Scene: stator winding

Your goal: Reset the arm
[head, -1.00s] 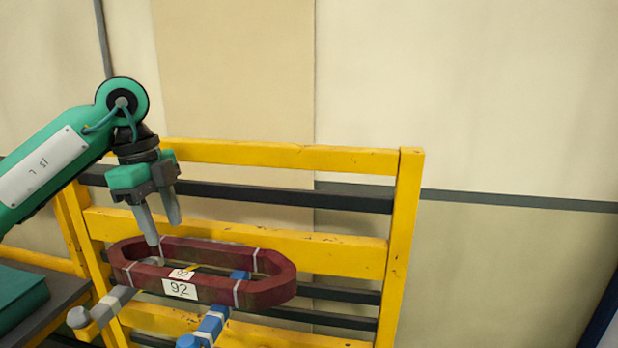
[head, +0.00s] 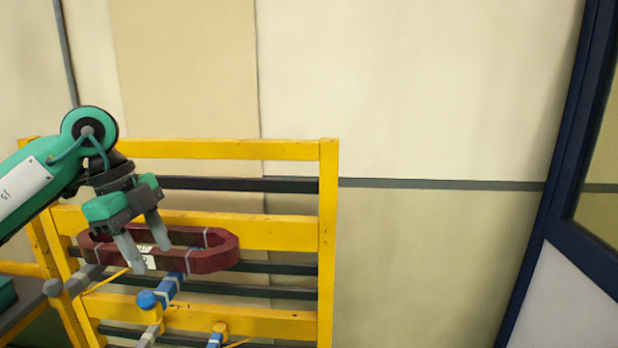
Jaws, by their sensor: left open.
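My left gripper (head: 149,254) is open, with its two grey fingers apart and pointing down. In the picture its fingers overlap the near side of a dark red oval coil (head: 212,260). I cannot tell whether they touch it, but nothing shows clamped between them. The coil lies flat on the bars of a yellow rack (head: 328,240), and its white label is partly hidden behind the fingers. My right gripper is out of view.
Blue-and-grey support bars (head: 168,289) stick out from the rack toward me. A dark green box (head: 7,293) sits at the left edge. A dark blue door frame (head: 545,235) stands at the right. The space between rack and door frame looks clear.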

